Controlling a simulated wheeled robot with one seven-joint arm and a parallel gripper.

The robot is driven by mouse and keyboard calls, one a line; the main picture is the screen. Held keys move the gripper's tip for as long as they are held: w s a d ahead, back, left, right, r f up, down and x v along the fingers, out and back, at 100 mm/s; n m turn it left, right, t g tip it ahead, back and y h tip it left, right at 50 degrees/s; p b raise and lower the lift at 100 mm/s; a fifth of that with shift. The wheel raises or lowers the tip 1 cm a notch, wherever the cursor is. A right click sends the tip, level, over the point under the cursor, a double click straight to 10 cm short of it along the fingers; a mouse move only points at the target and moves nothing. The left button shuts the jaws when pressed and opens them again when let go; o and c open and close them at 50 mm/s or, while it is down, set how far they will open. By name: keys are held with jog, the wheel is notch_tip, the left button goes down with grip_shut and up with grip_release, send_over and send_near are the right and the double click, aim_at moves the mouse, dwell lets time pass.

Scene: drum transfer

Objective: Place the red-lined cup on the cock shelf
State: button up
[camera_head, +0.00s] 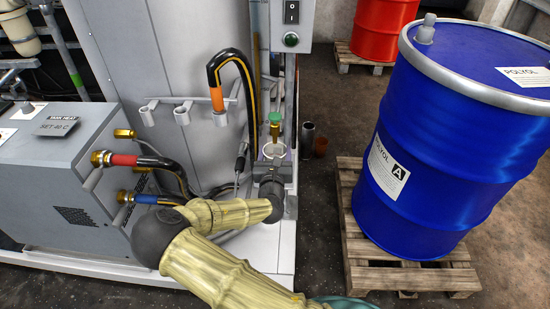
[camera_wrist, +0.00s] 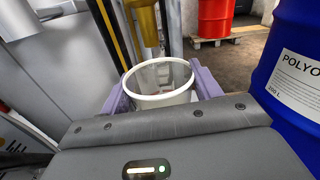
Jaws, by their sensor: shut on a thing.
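The cup (camera_wrist: 158,100), whitish with a pale round rim, sits upright between the two lavender fingers of my gripper (camera_wrist: 162,88) in the wrist view. A faint reddish trace shows inside it; the lining is hard to make out. In the head view the cup's rim (camera_head: 274,151) shows small at the end of my arm, and my gripper (camera_head: 273,156) is shut on it. A cock with a green top (camera_head: 275,117) is just above and behind the cup; its yellowish body (camera_wrist: 146,27) shows beyond the rim in the wrist view. I cannot make out the cock shelf, which the gripper or cup may hide.
A blue drum (camera_head: 450,130) stands on a wooden pallet (camera_head: 365,262) at the right. A red drum (camera_head: 384,25) is behind. Hoses (camera_head: 215,75) and a grey tank-heat unit (camera_head: 70,180) are at the left. A dark cylinder (camera_head: 308,138) stands right of the gripper.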

jog(key=shift+f, duration=0.9)
jog(key=o, duration=1)
jog(key=shift+o, duration=0.2)
jog(key=shift+s+r, duration=0.1)
jog(key=s, duration=1.1)
jog(key=shift+s+a+p, duration=0.2)
jog(key=shift+s+p, duration=0.2)
